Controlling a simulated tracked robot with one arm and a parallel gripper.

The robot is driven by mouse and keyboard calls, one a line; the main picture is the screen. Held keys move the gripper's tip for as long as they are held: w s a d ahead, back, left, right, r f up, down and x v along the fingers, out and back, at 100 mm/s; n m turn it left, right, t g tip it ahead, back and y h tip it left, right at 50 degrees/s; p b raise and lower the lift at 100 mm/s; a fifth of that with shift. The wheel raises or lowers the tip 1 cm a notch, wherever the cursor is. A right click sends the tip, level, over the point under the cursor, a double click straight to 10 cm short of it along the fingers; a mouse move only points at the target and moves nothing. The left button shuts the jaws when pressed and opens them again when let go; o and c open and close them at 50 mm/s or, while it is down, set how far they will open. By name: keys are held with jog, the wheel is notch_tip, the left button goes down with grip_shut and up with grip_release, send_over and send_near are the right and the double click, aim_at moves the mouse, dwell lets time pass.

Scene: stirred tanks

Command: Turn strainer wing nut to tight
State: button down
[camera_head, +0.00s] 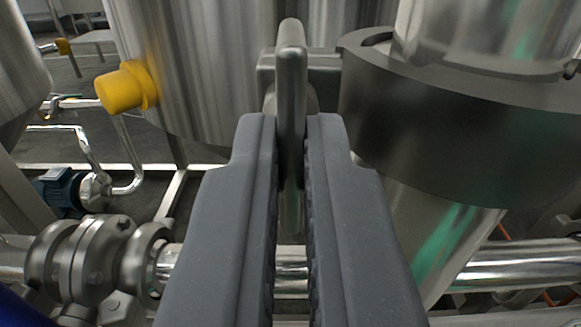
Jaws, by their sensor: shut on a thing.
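The strainer wing nut (291,70) is a grey metal piece standing upright in the middle of the view, edge on to me. My gripper (292,150) is shut on it, with one dark grey finger on each side. The upper wing sticks out above the fingertips, and part of the lower wing shows in the gap between the fingers. Behind the nut is a metal lug of the clamp. The dark clamp ring (440,130) goes around the steel strainer body (440,225) at the right. The nut's thread is hidden.
A large steel tank (195,60) stands behind at the left, with a yellow cap (122,88) on its side. A flanged valve (85,262) sits on a horizontal steel pipe (515,265) at the lower left. A blue pump motor (58,190) is farther back.

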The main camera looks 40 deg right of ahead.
jog(key=shift+f, duration=0.1)
jog(key=c, duration=1.6)
grip_release()
jog(key=shift+w, duration=0.1)
jog(key=p+v, duration=0.2)
jog(key=v, duration=1.1)
jog(key=shift+s+a, duration=0.25)
jog(key=shift+s, duration=0.1)
